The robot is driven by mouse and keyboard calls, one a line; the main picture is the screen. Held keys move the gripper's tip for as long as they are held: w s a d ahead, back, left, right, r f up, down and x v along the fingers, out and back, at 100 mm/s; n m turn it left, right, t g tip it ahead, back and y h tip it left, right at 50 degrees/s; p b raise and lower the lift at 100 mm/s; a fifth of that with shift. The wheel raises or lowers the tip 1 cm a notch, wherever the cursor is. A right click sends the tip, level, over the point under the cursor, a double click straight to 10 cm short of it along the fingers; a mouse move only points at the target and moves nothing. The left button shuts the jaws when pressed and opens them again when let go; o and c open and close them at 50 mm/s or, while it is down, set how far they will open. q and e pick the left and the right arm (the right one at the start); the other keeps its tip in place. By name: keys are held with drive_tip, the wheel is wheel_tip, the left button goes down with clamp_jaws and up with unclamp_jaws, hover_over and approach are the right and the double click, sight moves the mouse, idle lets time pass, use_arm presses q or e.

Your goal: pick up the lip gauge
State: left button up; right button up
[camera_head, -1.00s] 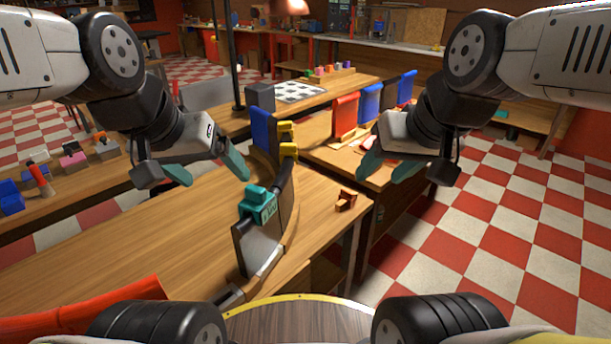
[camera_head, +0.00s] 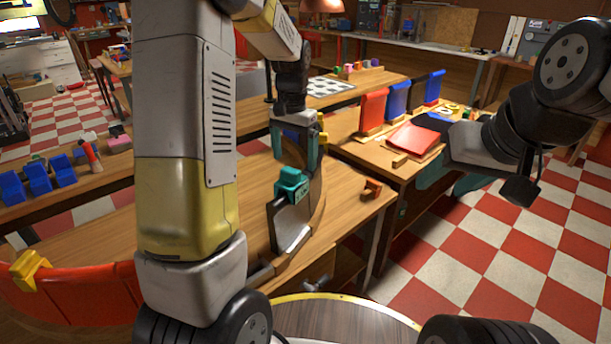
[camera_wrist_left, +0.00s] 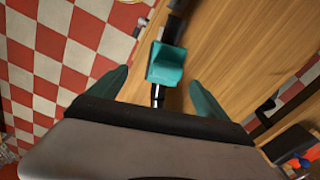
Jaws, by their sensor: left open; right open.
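A teal block with dark markings, which I take to be the lip gauge (camera_head: 291,186), sits on the upper edge of the curved dark duct wall (camera_head: 291,232) standing on the wooden bench. My left gripper (camera_head: 295,150) points down just behind the block, with its teal fingers open and apart. In the left wrist view the teal block (camera_wrist_left: 166,66) lies ahead of the open fingers (camera_wrist_left: 158,88), about midway between them, with nothing held. My right gripper (camera_head: 452,180) is open and empty at the right, beyond the bench edge.
A small brown wooden piece (camera_head: 372,188) lies on the bench right of the duct. Red and blue panels (camera_head: 398,100) stand on the bench behind. A red curved section with a yellow clip (camera_head: 30,269) is at front left. Checkered floor is open at the right.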

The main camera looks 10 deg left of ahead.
sight(291, 169)
use_arm(q)
drive_tip(key=f, duration=0.8)
drive_tip(key=shift+a, duration=0.4)
drive_tip(key=c, duration=1.6)
drive_tip(key=shift+o, duration=0.2)
drive_tip(key=shift+r, duration=0.1)
